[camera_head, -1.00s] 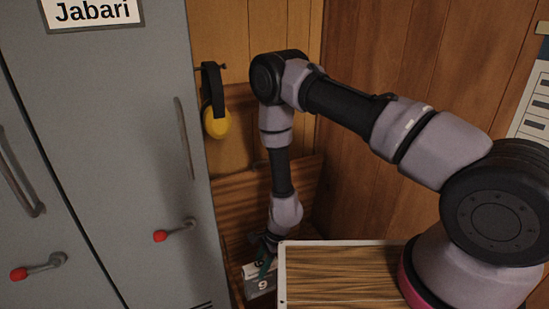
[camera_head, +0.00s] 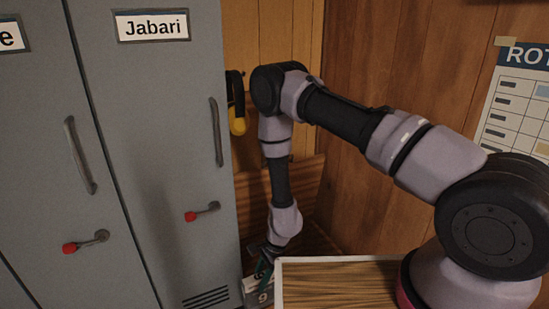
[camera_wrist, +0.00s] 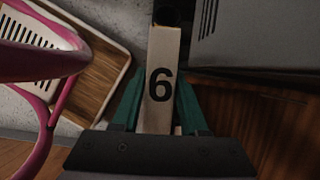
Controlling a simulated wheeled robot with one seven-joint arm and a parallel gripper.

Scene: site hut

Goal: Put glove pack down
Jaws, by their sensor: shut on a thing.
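My gripper (camera_wrist: 160,112) has its two green fingers closed on a narrow pale pack with a black 6, the glove pack (camera_wrist: 162,60), which lies lengthwise between them in the wrist view. In the head view my gripper (camera_head: 267,262) hangs low, pointing down, left of a wood-floored tray. The pack (camera_head: 252,288) shows just below it at the bottom edge, with a figure 9 on a grey face. Its lower part is cut off by the frame. I cannot tell whether it touches a surface beneath.
Grey lockers (camera_head: 165,150), one labelled Jabari, stand at left with red-tipped handles. The pale-rimmed tray (camera_head: 340,260) is close right of my gripper. Yellow ear defenders (camera_head: 238,122) hang on the wood wall. In the wrist view, pink tubing (camera_wrist: 45,60) is at left.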

